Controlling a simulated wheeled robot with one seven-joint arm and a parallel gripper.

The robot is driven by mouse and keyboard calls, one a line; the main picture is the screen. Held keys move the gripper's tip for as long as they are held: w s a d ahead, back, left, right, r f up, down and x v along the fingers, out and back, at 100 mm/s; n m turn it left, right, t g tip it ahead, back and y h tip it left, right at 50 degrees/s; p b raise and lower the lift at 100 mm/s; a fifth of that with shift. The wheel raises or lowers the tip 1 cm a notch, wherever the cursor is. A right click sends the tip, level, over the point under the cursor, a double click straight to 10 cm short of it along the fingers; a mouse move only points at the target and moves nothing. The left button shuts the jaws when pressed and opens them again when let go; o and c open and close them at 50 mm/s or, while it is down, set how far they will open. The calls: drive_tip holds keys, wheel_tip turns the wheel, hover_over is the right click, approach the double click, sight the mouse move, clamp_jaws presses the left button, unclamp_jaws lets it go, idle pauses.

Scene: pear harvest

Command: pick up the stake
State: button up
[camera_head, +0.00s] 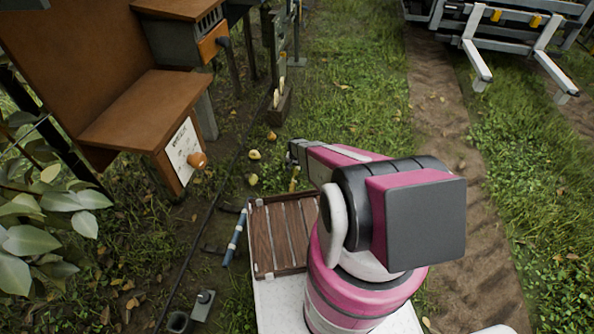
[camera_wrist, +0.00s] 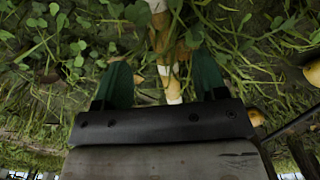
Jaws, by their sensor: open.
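The stake (camera_wrist: 166,50) is a pale wooden rod with white bands. In the wrist view it runs from the top edge down between my two green fingers, with weeds around it. My gripper (camera_wrist: 163,72) is open, one finger on each side of the stake, with a visible gap to each finger. In the head view a short yellowish rod (camera_head: 294,179), likely the same stake, shows just below the end of my arm beside the wooden slatted crate.
A slatted wooden crate (camera_head: 283,236) lies beside my arm. A blue and white rod (camera_head: 235,238) lies left of it. Several yellow fruits (camera_head: 254,154) lie on the ground. A brown wooden stand (camera_head: 145,110) is at left.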

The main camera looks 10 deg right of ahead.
sight(295, 175)
wheel_tip(295, 175, down, 8)
drive_tip(key=shift+w+a+r, duration=0.1)
drive_tip(key=shift+r, duration=0.05)
drive_tip(key=c, duration=1.1)
